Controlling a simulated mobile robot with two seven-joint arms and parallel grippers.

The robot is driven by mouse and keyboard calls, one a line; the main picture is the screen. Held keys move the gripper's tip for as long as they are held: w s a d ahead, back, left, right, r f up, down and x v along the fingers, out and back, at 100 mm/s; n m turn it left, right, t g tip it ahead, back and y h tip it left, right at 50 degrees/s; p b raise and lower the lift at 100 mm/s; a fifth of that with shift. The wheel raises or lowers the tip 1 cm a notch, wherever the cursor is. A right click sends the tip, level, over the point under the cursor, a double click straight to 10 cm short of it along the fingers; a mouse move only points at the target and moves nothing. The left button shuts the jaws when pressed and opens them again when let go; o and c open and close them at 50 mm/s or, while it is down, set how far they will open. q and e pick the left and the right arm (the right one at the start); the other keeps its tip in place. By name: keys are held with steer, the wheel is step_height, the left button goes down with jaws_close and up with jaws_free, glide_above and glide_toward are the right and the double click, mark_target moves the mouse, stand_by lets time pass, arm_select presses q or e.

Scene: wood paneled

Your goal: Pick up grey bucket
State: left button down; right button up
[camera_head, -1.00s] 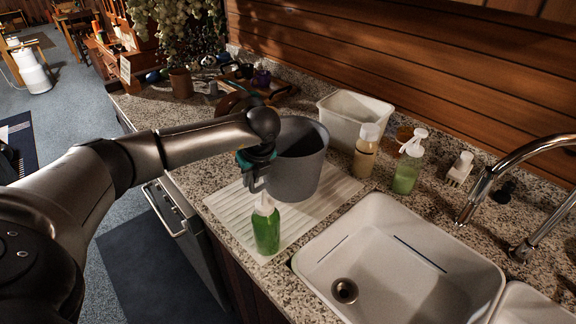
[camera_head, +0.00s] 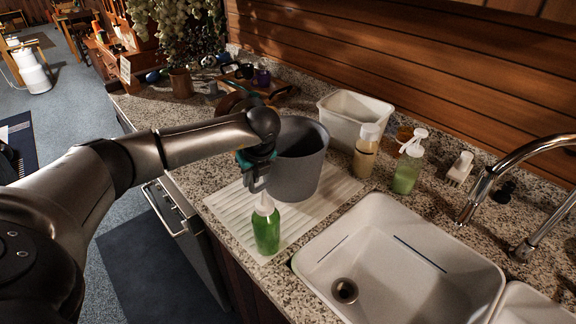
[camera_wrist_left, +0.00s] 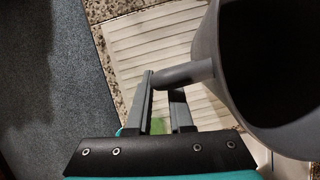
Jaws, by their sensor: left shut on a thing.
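The grey bucket (camera_head: 299,170) is upright over the white ribbed drainboard on the counter, just left of the sink. In the head view, I cannot tell whether its base touches the drainboard. My left gripper (camera_head: 258,182) is at the bucket's left side. In the left wrist view, my left gripper (camera_wrist_left: 162,100) has its fingers shut on the short handle that sticks out of the grey bucket (camera_wrist_left: 225,85). The bucket's inside looks dark and I see nothing in it. My right gripper is not in view.
A green bottle (camera_head: 266,228) stands on the drainboard (camera_head: 318,211) just in front of the bucket. A white tub (camera_head: 352,122), a tan bottle (camera_head: 366,152) and a green pump bottle (camera_head: 407,170) stand behind. The sink (camera_head: 385,262) and faucet (camera_head: 484,188) are at right.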

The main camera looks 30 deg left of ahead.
arm_select(q)
steer(key=shift+w+r, duration=0.1)
step_height(320, 180, up, 20)
stand_by(0.6)
steer(key=c, duration=1.3)
jaws_free()
jaws_close()
